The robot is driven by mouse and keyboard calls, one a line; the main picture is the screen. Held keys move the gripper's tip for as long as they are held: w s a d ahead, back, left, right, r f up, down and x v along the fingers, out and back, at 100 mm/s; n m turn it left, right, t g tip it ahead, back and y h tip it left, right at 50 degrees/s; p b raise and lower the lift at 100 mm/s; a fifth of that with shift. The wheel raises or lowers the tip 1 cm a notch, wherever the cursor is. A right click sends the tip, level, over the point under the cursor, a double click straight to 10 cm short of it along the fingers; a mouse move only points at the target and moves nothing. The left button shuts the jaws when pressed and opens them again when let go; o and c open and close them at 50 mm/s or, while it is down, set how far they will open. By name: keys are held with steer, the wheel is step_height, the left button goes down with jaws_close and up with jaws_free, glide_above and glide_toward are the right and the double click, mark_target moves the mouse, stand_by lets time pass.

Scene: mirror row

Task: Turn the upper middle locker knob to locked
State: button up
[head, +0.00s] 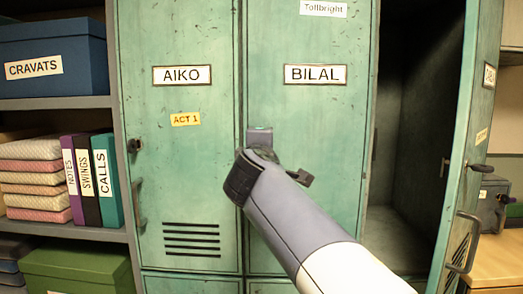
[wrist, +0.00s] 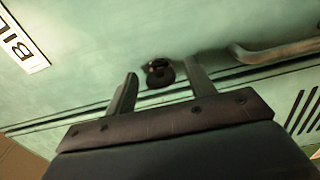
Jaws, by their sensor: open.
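The upper middle locker (head: 325,125) carries the name plate BILAL, and its green door is shut. Its dark knob (wrist: 166,75) shows in the wrist view, between the nameplate side and the door handle. In the head view my arm hides this knob. My gripper (wrist: 160,67) is open, with one finger on either side of the knob. I see no finger touching it. I cannot tell which way the knob is turned. In the head view the fingers are mostly hidden behind my wrist at the left edge of this door.
The AIKO locker (head: 190,135) on the left is shut, with its own knob (head: 134,145). The right locker's door (head: 470,140) stands open and juts outward. The BILAL door's handle (wrist: 275,52) lies close beside the right finger. Shelves with boxes and binders (head: 90,180) stand at far left.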

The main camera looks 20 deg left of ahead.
steer(key=b+v, duration=0.1)
steer(key=v, duration=0.9)
steer(key=shift+s+b, duration=0.3)
steer(key=shift+s, duration=0.05)
steer(key=shift+d, duration=0.15)
steer(key=p+x, duration=0.1)
steer(key=x, duration=0.9)
steer(key=shift+w+p, duration=0.35)
steer(key=shift+p, duration=0.05)
steer(key=shift+s, duration=0.1)
